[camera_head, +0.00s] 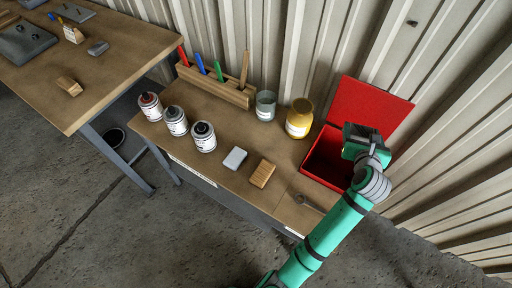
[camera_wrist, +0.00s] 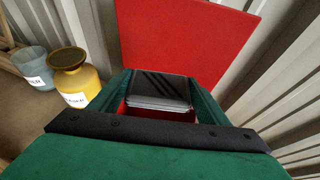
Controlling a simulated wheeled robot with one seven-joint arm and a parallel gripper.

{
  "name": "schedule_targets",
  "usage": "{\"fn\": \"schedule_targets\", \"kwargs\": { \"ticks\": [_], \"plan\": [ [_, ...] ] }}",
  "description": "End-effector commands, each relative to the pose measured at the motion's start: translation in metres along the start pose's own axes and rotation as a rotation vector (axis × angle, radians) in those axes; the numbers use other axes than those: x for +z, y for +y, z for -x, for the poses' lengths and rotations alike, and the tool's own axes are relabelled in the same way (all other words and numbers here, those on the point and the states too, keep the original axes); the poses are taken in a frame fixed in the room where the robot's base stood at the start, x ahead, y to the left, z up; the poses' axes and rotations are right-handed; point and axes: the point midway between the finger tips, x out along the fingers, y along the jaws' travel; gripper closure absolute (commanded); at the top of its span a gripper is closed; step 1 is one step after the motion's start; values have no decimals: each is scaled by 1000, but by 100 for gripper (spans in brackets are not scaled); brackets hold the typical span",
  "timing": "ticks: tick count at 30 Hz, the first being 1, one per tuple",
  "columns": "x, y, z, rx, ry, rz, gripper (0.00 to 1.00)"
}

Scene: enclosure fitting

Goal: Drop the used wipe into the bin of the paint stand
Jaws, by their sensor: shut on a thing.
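My gripper (camera_head: 360,137) is shut on a flat, folded grey wipe with dark stripes (camera_wrist: 160,88), which lies between the green fingers in the wrist view. In the head view my gripper covers most of the wipe. The red bin (camera_head: 319,172) stands at the right end of the paint stand (camera_head: 222,180), with its lid (camera_head: 368,105) open and leaning back. My gripper is above the right part of the bin's opening. In the wrist view the red lid (camera_wrist: 185,35) rises behind the wipe, and a strip of red bin shows below it. The bin's floor is mostly hidden.
A yellow jar (camera_head: 299,118) and a grey cup (camera_head: 265,106) stand left of the bin. The corrugated wall (camera_head: 455,130) is close behind the bin.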

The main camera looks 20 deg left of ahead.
Motion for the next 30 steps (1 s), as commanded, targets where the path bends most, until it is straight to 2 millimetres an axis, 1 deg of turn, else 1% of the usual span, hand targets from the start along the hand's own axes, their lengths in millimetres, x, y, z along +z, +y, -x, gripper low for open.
{"fn": "schedule_targets", "kwargs": {
  "ticks": [7,12,18,27,28,29,30],
  "plan": [
    [-26,-9,-8,-12,3,-5,52],
    [-41,-5,-15,-7,3,-4,52],
    [-49,1,-21,2,1,1,52],
    [-50,3,-22,3,1,2,52],
    [-50,3,-22,3,1,2,26],
    [-50,2,-22,3,1,2,18],
    [-50,2,-22,3,1,2,9]
  ]
}}
